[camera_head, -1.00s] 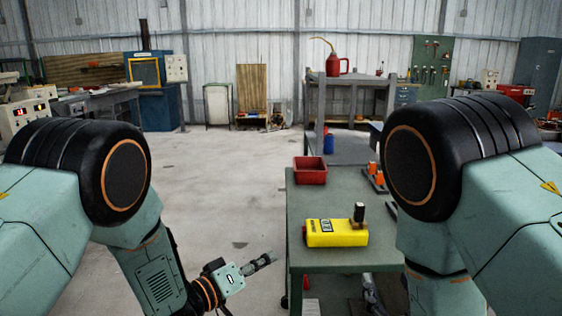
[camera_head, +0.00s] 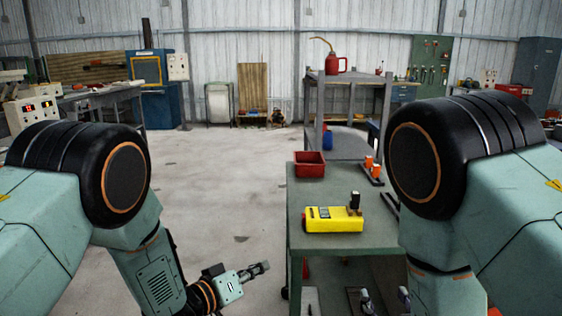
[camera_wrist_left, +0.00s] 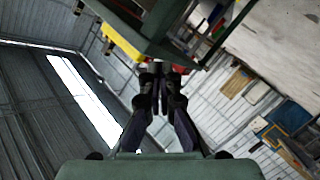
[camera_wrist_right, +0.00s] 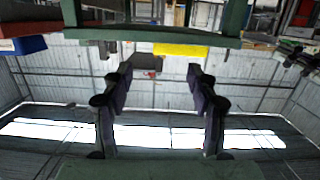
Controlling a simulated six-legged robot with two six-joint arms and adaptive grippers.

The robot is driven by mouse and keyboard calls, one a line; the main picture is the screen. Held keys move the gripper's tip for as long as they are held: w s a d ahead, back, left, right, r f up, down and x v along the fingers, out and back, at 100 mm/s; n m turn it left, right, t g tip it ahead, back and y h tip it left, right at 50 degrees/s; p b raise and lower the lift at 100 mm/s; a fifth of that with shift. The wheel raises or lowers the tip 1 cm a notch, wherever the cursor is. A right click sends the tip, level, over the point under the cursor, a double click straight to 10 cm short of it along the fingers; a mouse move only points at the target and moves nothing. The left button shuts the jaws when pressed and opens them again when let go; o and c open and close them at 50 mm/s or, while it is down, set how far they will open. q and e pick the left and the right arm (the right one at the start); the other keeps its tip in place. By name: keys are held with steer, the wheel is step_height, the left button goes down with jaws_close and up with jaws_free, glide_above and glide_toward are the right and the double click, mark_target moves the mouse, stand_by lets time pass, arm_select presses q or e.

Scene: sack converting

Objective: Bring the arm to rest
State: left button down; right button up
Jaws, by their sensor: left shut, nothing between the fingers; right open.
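My left gripper (camera_head: 262,268) is low over the floor to the left of the green table (camera_head: 345,243). It is shut and empty, and its closed fingers also show in the left wrist view (camera_wrist_left: 158,70). My right gripper (camera_head: 385,299) shows only in part at the bottom of the head view, below the front edge of the tabletop. In the right wrist view its two fingers stand wide apart (camera_wrist_right: 160,72) with nothing between them. Much of the right forearm is out of view or hidden.
On the table are a yellow device (camera_head: 333,219), a red bin (camera_head: 309,165) and orange-topped parts (camera_head: 372,168). A grey shelf (camera_head: 350,85) with a red oil can (camera_head: 335,66) stands behind. The floor (camera_head: 215,190) left of the table is clear.

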arm_select(q)
steer(key=s+a+f+g+y, duration=0.5)
steer(key=s+a+f+y, duration=0.45)
steer(key=s+f, duration=0.65)
arm_select(e)
steer(key=s+d+f+g, duration=0.2)
steer(key=s+f+g, duration=0.7)
steer(key=s+f, duration=0.45)
arm_select(q)
steer(key=s+a+f+g, duration=0.1)
steer(key=s+a+g, duration=0.1)
steer(key=s, duration=0.6)
steer(key=s+a+f+g, duration=0.2)
steer(key=s+a, duration=0.1)
steer(key=s, duration=0.6)
steer(key=s+a+f+n+g, duration=0.1)
steer(key=s+a+g, duration=0.2)
steer(key=s, duration=0.6)
steer(key=shift+f+y, duration=0.2)
steer(key=shift+y, duration=0.15)
arm_select(e)
steer(key=s+f+g, duration=0.3)
steer(key=s+f, duration=0.1)
steer(key=s, duration=0.4)
steer(key=s+d+f+g, duration=0.1)
steer(key=s+f+g, duration=0.2)
steer(key=s, duration=0.6)
step_height(320, 180, down, 2)
steer(key=shift+m+g, duration=0.4)
